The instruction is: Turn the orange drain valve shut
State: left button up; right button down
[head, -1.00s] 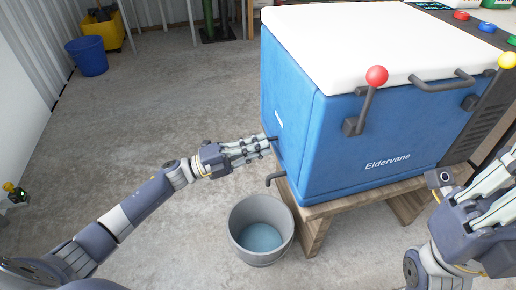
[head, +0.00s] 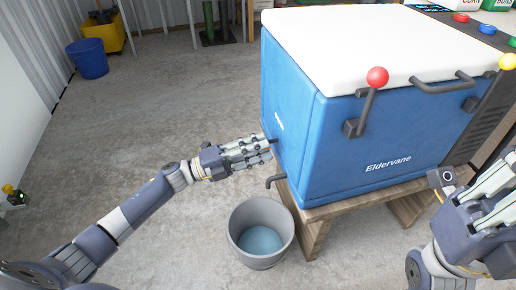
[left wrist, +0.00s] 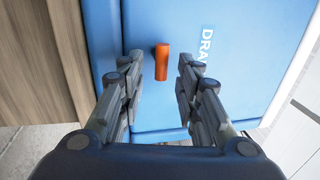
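The orange drain valve (left wrist: 162,62) is a short handle on the blue side of the cooler, beside the printed letters "DRA". In the left wrist view it points roughly up and down, tilted slightly. My left gripper (left wrist: 158,82) is open, with its fingers on both sides of the valve and gaps between. In the head view my left gripper (head: 268,147) is at the cooler's left face, and the valve is hidden. The blue cooler (head: 350,150) has a white lid. My right gripper (head: 492,195) is at the right edge, with its fingertips cut off.
A dark drain spout (head: 275,181) sticks out low on the cooler, above a grey bucket (head: 235,232) holding bluish liquid. The cooler stands on a wooden bench (head: 315,235). A red-knobbed lever (head: 377,77) is on its front. The floor to the left is mostly clear.

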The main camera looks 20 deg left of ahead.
pick_arm(q)
jog(key=shift+a, duration=0.1)
jog(key=v, duration=1.2)
jog(key=shift+s+f, duration=0.1)
jog(key=shift+s, duration=0.05)
